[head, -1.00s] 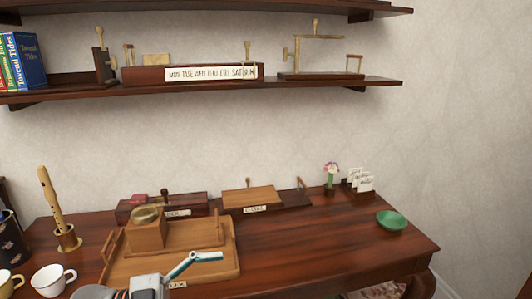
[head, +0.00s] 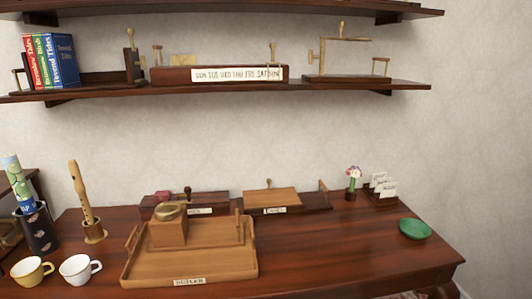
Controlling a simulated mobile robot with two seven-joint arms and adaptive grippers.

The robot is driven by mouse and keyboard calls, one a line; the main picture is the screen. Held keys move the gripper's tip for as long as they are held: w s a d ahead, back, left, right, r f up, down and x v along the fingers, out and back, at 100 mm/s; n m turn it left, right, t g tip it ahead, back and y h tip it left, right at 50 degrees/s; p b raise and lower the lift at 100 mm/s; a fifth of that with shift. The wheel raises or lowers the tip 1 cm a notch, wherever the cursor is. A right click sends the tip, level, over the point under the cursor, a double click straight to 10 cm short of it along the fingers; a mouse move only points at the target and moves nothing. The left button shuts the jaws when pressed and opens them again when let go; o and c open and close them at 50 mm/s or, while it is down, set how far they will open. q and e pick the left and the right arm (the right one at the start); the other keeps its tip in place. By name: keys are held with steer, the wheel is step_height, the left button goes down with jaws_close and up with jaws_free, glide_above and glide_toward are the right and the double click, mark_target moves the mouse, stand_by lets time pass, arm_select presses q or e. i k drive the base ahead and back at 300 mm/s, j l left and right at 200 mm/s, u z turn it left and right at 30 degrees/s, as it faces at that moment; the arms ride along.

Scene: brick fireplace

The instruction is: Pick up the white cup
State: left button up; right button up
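The white cup (head: 79,269) stands upright on the dark wooden table at the lower left, its handle pointing right. It sits just right of a yellow cup (head: 32,271) and left of the wooden tray. Neither gripper is in view now.
A wooden tray (head: 217,270) with a box on it lies right of the cups. Behind the cups are a dark patterned holder (head: 38,232) and a recorder on a stand (head: 94,233). A green bowl (head: 415,229) is at the right. The table (head: 345,258) is clear between tray and bowl. Shelves (head: 350,88) hang above.

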mark_target(76, 270)
steer(key=u, duration=1.5)
